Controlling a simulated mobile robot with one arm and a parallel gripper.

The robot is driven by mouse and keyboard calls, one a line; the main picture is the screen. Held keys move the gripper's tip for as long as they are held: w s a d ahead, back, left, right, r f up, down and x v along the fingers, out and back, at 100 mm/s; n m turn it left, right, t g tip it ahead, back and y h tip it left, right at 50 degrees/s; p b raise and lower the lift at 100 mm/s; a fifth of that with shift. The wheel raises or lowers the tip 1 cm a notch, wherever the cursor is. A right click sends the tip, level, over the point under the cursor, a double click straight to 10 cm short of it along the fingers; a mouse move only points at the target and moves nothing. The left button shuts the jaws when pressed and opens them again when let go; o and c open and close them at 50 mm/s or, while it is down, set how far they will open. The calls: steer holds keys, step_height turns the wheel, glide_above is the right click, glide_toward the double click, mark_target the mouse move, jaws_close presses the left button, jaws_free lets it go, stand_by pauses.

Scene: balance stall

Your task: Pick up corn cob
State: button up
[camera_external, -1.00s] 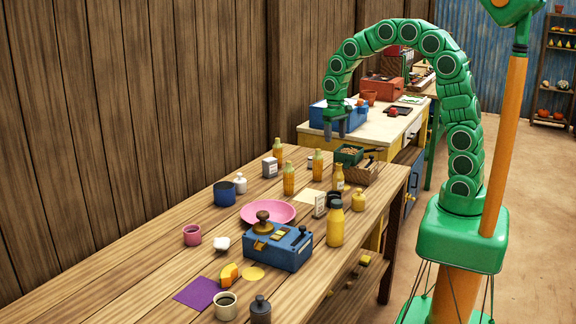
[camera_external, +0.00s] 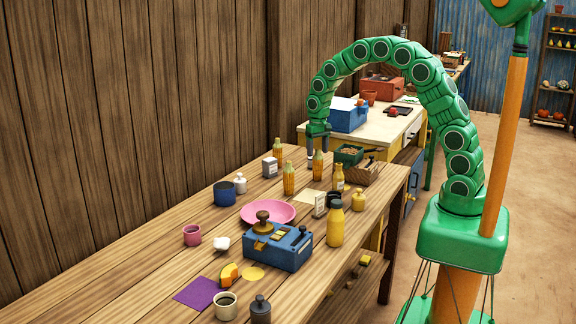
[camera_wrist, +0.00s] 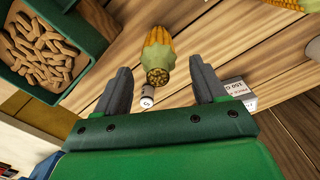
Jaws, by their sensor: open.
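A yellow corn cob with a pale green husk (camera_wrist: 158,52) shows between and just beyond the fingertips in the wrist view. In the external view a cob (camera_external: 318,168) stands upright on the wooden table, just below my gripper (camera_external: 318,153). My gripper is open and empty, pointing down; its dark fingers (camera_wrist: 160,72) are spread to either side of the cob, and no grip on it shows. Two more upright cobs stand to the left, one nearer (camera_external: 289,180) and one farther back (camera_external: 278,152). Part of another cob (camera_wrist: 285,4) shows at the wrist view's top right.
A green box of peanuts (camera_wrist: 45,45) is close on the left in the wrist view; it also stands right of the cob in the external view (camera_external: 349,155). A box labelled 150 G (camera_wrist: 240,92) lies near the right finger. A pink plate (camera_external: 268,213) is nearer the camera.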

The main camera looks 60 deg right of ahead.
mark_target(318, 158)
steer(key=f, duration=0.5)
steer(key=shift+s+f, duration=0.1)
steer(key=shift+s, duration=0.1)
steer(key=c, duration=1.1)
steer(key=shift+r, duration=0.2)
steer(key=shift+c, duration=0.3)
